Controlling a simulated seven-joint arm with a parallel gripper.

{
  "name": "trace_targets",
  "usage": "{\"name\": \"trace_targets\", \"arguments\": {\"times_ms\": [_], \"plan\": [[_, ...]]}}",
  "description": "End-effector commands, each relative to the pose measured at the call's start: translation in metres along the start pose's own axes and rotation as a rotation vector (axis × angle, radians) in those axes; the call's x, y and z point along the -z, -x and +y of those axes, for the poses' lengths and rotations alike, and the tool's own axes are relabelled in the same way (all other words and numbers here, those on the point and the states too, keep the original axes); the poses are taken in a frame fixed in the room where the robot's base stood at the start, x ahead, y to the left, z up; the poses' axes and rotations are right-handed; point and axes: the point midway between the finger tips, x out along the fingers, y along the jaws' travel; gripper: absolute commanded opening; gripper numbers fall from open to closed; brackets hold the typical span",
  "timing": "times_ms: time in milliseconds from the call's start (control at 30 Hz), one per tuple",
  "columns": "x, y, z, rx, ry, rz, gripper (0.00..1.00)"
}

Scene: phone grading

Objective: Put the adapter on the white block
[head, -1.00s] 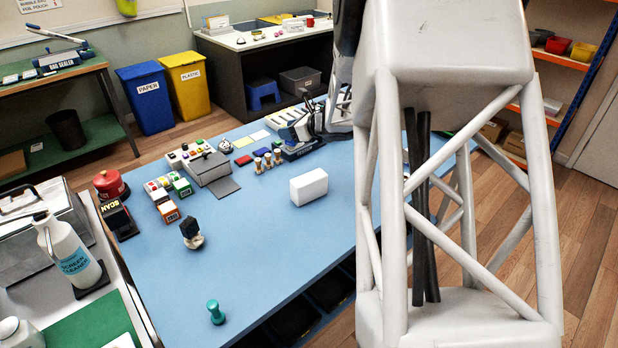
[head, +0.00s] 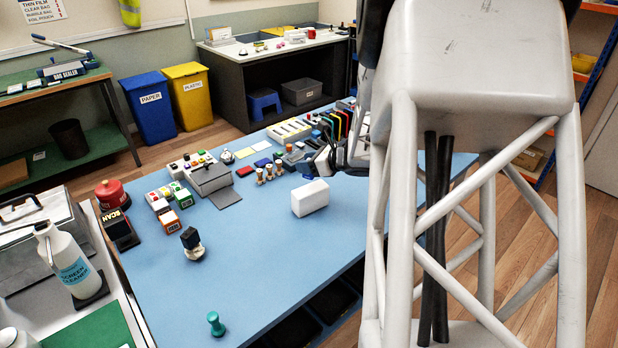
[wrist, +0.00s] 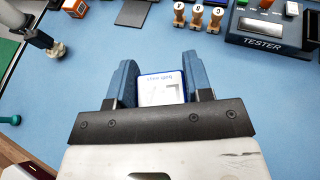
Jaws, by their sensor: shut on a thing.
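The white block (head: 310,197) lies on the blue table in the head view, right of the middle. My gripper (head: 320,166) is just above and behind it in that view. In the wrist view my gripper (wrist: 160,68) is shut on a small item with a pale printed face and blue edges, which I take to be the adapter (wrist: 161,90). Its lower part is hidden by the gripper body. In the head view the held adapter is too small to tell from the fingers. I cannot make out the white block in the wrist view.
A tester (wrist: 265,28) and several wooden stamps (wrist: 196,16) stand behind the gripper. A grey box (head: 210,178) and small coloured boxes (head: 170,220) are to the left. The table (head: 265,265) before the block is clear.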

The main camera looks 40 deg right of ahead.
Motion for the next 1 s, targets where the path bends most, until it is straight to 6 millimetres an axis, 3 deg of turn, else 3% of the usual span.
{"name": "trace_targets", "arguments": {"times_ms": [433, 1000], "plan": [[0.039, -0.016, 0.000, 0.000, -0.002, 0.000, 0.23], [0.045, -0.019, 0.000, 0.000, -0.001, 0.000, 0.23]]}}
